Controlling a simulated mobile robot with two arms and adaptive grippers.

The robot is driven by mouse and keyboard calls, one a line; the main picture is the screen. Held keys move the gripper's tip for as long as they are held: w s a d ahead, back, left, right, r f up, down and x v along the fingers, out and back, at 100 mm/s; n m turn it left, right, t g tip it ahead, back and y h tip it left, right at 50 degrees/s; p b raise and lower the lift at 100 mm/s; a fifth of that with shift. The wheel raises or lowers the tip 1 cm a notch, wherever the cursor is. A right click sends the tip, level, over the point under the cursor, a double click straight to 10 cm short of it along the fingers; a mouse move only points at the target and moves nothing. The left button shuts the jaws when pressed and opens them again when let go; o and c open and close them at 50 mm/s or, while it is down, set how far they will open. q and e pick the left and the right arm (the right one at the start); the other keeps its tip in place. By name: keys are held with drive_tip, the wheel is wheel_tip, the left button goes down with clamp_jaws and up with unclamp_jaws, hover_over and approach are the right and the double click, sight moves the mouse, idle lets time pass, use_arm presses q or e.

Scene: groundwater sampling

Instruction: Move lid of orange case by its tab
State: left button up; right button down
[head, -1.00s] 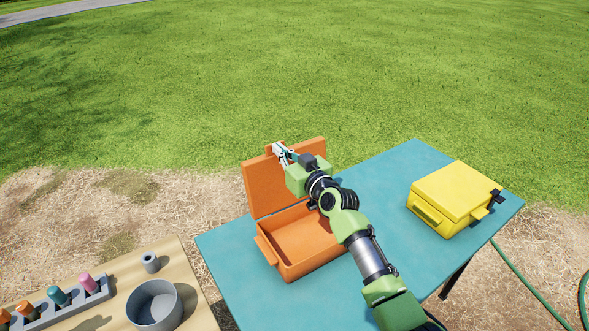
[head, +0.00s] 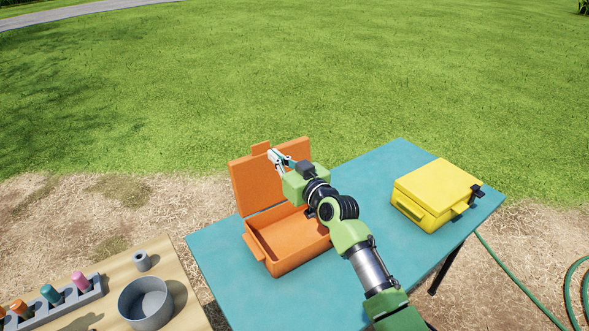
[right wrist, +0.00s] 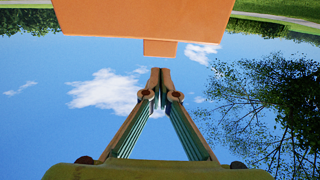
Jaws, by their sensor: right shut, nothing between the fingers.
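The orange case (head: 293,264) stands on the blue table with its inside empty where it shows. Its lid (head: 250,190) stands open and roughly upright at the back of the case. The lid's tab (head: 261,147) sticks up from the top edge. My right gripper (head: 272,155) is shut and empty, in front of the lid just below and right of the tab. In the right wrist view the lid (right wrist: 150,15) fills the top, and the tab (right wrist: 160,48) lies just beyond the closed fingertips (right wrist: 160,72), with a small gap showing. My left gripper is out of view.
A closed yellow case (head: 437,190) stands on the right part of the blue table (head: 225,275). A wooden table (head: 190,285) at lower left holds a grey bowl (head: 145,303), a small grey ring (head: 142,261) and a rack (head: 75,305) of colored-capped pieces. A green hose lies at right.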

drive_tip(key=v, duration=0.8)
drive_tip(key=s+d+f+m+g+h, duration=0.1)
drive_tip(key=s+d+f+g+h, duration=0.15)
drive_tip(key=s+f, duration=0.55)
drive_tip(key=s+d+f+g+h, duration=0.1)
drive_tip(key=s+d+f+g, duration=0.25)
drive_tip(key=s+f, duration=0.5)
drive_tip(key=s+d+f+m+g+h, duration=0.1)
drive_tip(key=s+d+f+g+h, duration=0.2)
drive_tip(key=s, duration=0.5)
drive_tip(key=s+d+f+m+g+h, duration=0.1)
drive_tip(key=s+d+f, duration=0.1)
drive_tip(key=s+d, duration=0.55)
drive_tip(key=s+d+f+m+g+h, duration=0.1)
drive_tip(key=s+d+f+g, duration=0.15)
drive_tip(key=s, duration=0.75)
wheel_tip(320, 180, down, 27)
drive_tip(key=s, duration=0.1)
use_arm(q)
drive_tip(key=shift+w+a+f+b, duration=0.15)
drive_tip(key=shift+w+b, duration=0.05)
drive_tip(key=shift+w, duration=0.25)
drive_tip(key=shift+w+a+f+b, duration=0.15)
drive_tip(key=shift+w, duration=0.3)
use_arm(e)
drive_tip(key=s+d+f+g, duration=0.1)
drive_tip(key=s+d+f, duration=0.2)
drive_tip(key=s+f, duration=1.3)
drive_tip(key=shift+s, duration=0.55)
